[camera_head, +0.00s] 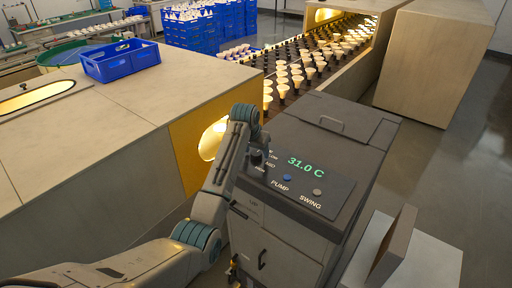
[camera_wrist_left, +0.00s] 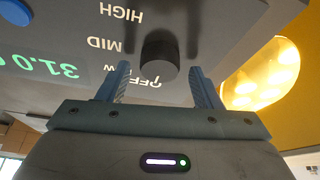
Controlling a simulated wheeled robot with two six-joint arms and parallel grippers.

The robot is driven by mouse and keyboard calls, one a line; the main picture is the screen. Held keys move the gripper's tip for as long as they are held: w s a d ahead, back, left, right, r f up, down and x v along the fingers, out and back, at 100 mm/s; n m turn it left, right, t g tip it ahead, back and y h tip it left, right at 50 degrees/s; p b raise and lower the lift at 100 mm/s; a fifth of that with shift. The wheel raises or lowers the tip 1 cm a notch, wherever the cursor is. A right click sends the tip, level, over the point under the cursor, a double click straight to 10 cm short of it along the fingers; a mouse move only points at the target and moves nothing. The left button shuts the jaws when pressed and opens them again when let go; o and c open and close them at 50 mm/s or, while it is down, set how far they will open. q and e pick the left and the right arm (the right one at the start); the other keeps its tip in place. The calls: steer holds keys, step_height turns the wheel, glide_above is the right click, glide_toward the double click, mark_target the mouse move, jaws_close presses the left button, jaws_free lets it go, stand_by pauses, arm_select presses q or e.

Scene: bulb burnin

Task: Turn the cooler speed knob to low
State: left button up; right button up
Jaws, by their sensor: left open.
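The dark round speed knob (camera_wrist_left: 160,56) stands out from the cooler's grey panel in the left wrist view. HIGH, MID, a partly covered label and OFF are printed beside it, upside down there. A small pale mark shows at the knob's edge by OFF. My left gripper (camera_wrist_left: 159,72) is open, with one finger on each side of the knob and a visible gap to both. In the head view my left gripper (camera_head: 257,158) is over the panel's left part and hides most of the knob. The cooler (camera_head: 330,145) shows 31.0 C. My right gripper is not in view.
A blue PUMP button (camera_head: 288,178) and a grey SWING button (camera_head: 317,192) sit on the panel near my gripper. A yellow-faced housing (camera_head: 185,150) with a lit opening stands close on the left. A conveyor (camera_head: 310,65) with several bulbs runs behind the cooler.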

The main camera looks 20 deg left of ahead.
arm_select(q)
steer(key=shift+s+d, duration=0.1)
steer(key=shift+s, duration=0.1)
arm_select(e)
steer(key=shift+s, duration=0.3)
arm_select(q)
steer(key=shift+w+f, duration=0.1)
steer(key=shift+w, duration=0.1)
steer(key=c, duration=1)
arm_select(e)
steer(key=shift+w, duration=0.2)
arm_select(q)
steer(key=shift+m, duration=0.4)
steer(key=m+h, duration=0.1)
steer(key=m, duration=0.1)
steer(key=shift+m, duration=0.4)
steer(key=m+h, duration=0.1)
steer(key=m, duration=0.1)
steer(key=m+g, duration=0.1)
steer(key=m, duration=0.1)
steer(key=shift+m+g+h, duration=0.3)
steer(key=shift+m+h, duration=0.1)
steer(key=shift+w+m, duration=0.1)
steer(key=shift+m, duration=0.2)
